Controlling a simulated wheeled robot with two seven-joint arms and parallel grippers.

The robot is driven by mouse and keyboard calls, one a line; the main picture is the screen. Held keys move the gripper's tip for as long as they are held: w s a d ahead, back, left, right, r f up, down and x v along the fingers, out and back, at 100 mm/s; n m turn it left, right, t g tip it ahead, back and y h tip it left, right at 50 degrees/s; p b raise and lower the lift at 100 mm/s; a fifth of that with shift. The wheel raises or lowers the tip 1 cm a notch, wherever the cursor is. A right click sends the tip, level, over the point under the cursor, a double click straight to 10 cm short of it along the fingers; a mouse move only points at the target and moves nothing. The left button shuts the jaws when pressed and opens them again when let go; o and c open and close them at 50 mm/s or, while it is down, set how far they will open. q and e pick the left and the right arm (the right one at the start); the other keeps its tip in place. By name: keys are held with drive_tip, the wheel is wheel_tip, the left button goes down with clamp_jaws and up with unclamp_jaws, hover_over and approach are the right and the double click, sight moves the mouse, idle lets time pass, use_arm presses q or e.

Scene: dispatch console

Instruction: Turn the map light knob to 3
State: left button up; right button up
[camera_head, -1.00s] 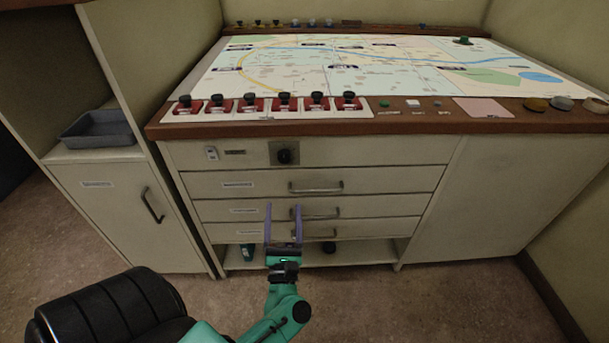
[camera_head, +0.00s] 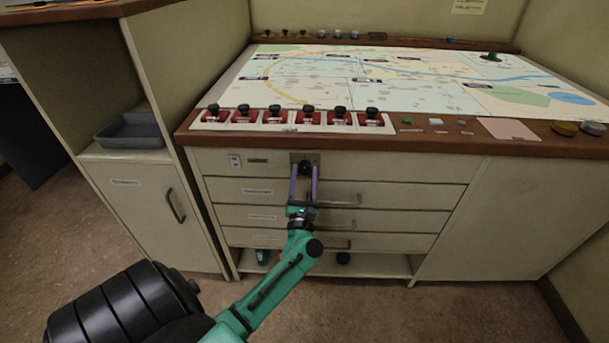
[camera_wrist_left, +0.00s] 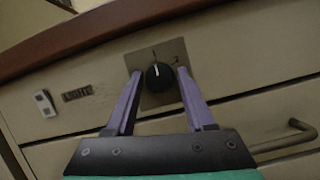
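The map light knob is a round black knob (camera_wrist_left: 159,76) with a white pointer line, on a grey square plate (camera_wrist_left: 152,53) on the console's top front panel. It also shows in the head view (camera_head: 305,168), partly behind my fingers. In the wrist view its pointer points up, slightly left; the plate's marks are too small to read. My left gripper (camera_head: 304,174) is open, its two purple fingers (camera_wrist_left: 157,88) on either side of the knob, with gaps visible in the wrist view. Whether they reach its depth I cannot tell. My right gripper is not in view.
A "LIGHT" label (camera_wrist_left: 77,93) and a white switch (camera_wrist_left: 44,103) sit left of the knob. Drawers with bar handles (camera_head: 342,200) lie below. The brown console edge (camera_head: 400,143) overhangs above, with a row of red switches (camera_head: 275,117) on top.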

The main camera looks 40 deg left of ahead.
use_arm(q)
clamp_jaws()
